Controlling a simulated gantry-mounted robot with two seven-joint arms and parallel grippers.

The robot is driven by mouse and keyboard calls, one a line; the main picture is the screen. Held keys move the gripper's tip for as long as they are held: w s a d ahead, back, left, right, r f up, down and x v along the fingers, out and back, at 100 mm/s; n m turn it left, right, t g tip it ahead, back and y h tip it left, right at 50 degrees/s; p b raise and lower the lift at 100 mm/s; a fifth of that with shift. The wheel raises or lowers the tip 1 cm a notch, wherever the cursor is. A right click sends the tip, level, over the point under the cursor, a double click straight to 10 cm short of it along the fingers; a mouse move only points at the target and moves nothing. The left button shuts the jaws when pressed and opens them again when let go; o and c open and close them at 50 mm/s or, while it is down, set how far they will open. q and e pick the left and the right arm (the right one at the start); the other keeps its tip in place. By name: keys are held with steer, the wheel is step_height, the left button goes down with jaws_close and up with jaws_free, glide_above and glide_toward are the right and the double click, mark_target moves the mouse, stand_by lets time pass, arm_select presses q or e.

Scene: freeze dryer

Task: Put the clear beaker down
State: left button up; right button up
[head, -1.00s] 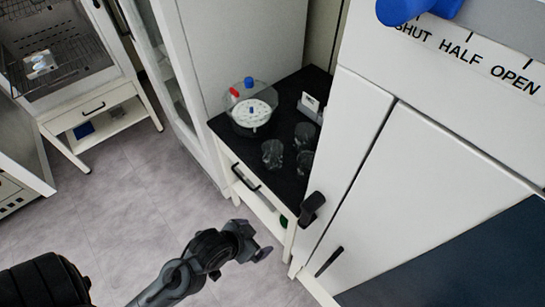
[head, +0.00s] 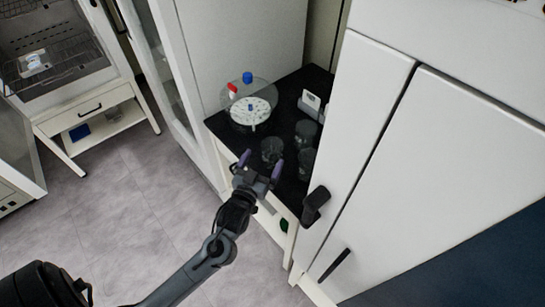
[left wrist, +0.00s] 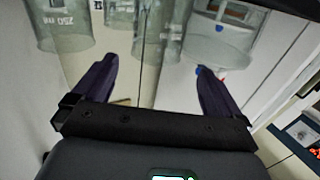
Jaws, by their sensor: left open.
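Several clear glass beakers stand on the black tabletop: a front one (head: 271,150), one at the back (head: 305,132) and one at the right (head: 306,163). My left gripper (head: 261,163) is open and empty at the table's front edge, just in front of the front beaker. In the left wrist view its two dark fingers (left wrist: 153,64) are spread with nothing held between them. Clear glassware shows beyond the fingers there, including a beaker marked 250 ml (left wrist: 65,28). I cannot tell which one the task means. My right gripper is not in view.
The black-topped table (head: 228,136) also holds a round white rack (head: 250,111), red-capped and blue-capped bottles, and a small grey device (head: 310,103). A white cabinet (head: 430,190) with dark handles stands close on the right. Open floor lies to the left.

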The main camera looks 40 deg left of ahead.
mark_target(268, 153)
arm_select(q)
steer(key=shift+x, duration=1)
steer(key=shift+w+a+f+b, duration=0.1)
steer(key=shift+w+b, duration=0.3)
steer(key=shift+w, duration=0.2)
steer(key=shift+b+x, duration=0.45)
steer(key=shift+x, duration=1.5)
steer(key=c, duration=1.4)
steer(key=shift+c, duration=0.6)
